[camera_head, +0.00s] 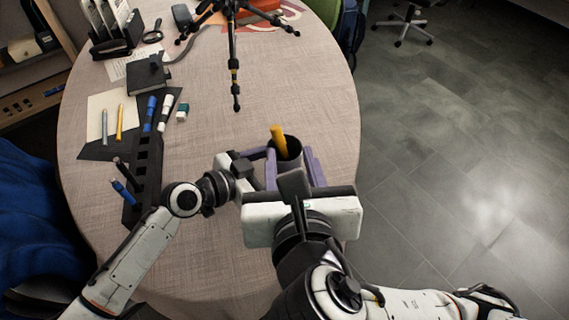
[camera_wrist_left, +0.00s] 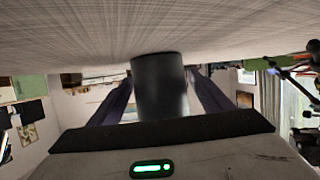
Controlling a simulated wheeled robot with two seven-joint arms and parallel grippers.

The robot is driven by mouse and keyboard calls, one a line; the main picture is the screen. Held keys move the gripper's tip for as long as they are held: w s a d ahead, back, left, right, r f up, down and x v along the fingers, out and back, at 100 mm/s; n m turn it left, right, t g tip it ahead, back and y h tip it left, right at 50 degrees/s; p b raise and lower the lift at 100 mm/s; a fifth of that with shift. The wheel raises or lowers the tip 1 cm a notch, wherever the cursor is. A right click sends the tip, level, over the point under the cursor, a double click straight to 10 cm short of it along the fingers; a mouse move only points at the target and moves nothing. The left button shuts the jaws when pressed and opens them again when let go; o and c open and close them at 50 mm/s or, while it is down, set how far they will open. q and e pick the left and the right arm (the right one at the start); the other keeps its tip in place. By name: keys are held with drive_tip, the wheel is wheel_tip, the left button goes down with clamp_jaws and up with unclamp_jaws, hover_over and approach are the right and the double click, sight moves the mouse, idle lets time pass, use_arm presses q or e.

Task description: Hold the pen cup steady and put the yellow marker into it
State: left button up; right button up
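The dark pen cup (camera_head: 294,146) stands on the near right part of the table, partly hidden by my grippers. The yellow marker (camera_head: 278,138) leans left in its mouth, upper end above the rim and lower end hidden inside. My left gripper (camera_head: 268,154) reaches in from the left. In the left wrist view the cup (camera_wrist_left: 160,88) sits between its two purple fingers, which close against its sides. My right gripper (camera_head: 292,164) is just in front of the cup, its purple fingers spread apart and holding nothing visible.
A black organizer tray (camera_head: 146,175) lies left of the grippers, with pens and markers around it. A black tripod (camera_head: 234,65) stands farther back. The table's right edge is close to the cup; the cloth between cup and tripod is clear.

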use_arm(q)
drive_tip(key=shift+a, duration=0.1)
drive_tip(key=v, duration=1.2)
